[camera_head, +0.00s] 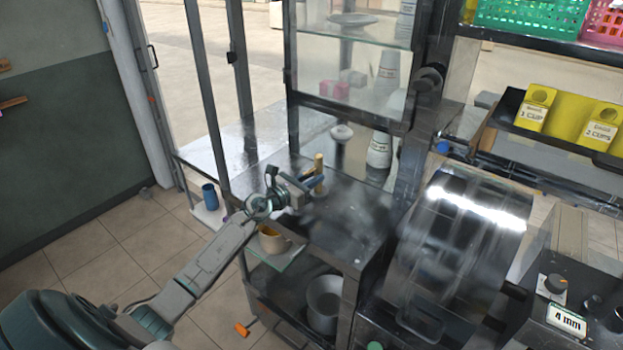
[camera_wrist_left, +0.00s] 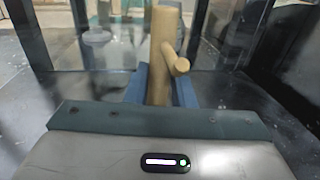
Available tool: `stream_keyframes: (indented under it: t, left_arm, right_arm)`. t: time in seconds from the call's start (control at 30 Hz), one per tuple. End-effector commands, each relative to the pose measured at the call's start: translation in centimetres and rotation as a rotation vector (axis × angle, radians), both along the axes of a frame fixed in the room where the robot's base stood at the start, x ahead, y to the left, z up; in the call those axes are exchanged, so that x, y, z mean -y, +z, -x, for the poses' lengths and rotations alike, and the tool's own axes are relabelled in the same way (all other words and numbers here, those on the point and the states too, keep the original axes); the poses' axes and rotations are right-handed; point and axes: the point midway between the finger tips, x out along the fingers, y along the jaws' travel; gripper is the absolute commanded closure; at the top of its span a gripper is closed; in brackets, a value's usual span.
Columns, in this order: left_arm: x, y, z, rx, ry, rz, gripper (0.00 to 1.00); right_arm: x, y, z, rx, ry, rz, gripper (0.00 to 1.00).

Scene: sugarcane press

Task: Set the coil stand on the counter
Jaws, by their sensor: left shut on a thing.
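The coil stand (camera_head: 318,164), a tan upright post, shows in the head view at my left gripper over the dark metal counter (camera_head: 345,232). In the left wrist view the post (camera_wrist_left: 160,50) stands nearly upright with a short peg slanting out on its right side. My left gripper (camera_head: 312,184) is shut on its lower part, with the blue fingers (camera_wrist_left: 160,88) on either side of it. The fingers hide its lower end, so I cannot tell whether it touches the counter. My right gripper is not in view.
A white dish (camera_head: 341,132) and a white cone (camera_head: 379,150) stand behind the gripper near the glass. A tan mug (camera_head: 273,241) sits on a small shelf at the counter's front left. The metal press drum (camera_head: 465,240) stands right. The counter's middle is clear.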

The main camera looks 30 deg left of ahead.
Motion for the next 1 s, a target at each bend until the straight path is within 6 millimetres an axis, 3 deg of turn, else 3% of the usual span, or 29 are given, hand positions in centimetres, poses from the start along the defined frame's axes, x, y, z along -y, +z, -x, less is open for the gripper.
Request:
stream_keyframes:
  t: [0.03,0.1,0.13,0.5,0.67,1.0]
  left_arm:
    - [0.0,-0.1,0.0,0.000,0.000,0.000,0.72]
    - [0.0,-0.1,0.0,0.000,0.000,0.000,0.58]
    - [0.0,-0.1,0.0,0.000,0.000,0.000,0.56]
    - [-0.1,0.1,0.3,-0.002,0.000,-0.001,0.56]
    - [-0.6,-0.1,2.4,-0.003,-0.001,-0.004,0.56]
    - [-2.1,-0.3,8.5,-0.005,-0.002,-0.006,0.56]
  right_arm:
    - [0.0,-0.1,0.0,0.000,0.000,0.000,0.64]
    - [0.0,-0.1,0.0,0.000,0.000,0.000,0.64]
    - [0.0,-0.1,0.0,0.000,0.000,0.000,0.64]
    - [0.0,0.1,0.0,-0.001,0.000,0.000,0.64]
    - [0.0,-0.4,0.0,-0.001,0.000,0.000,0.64]
    - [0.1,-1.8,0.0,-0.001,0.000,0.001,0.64]
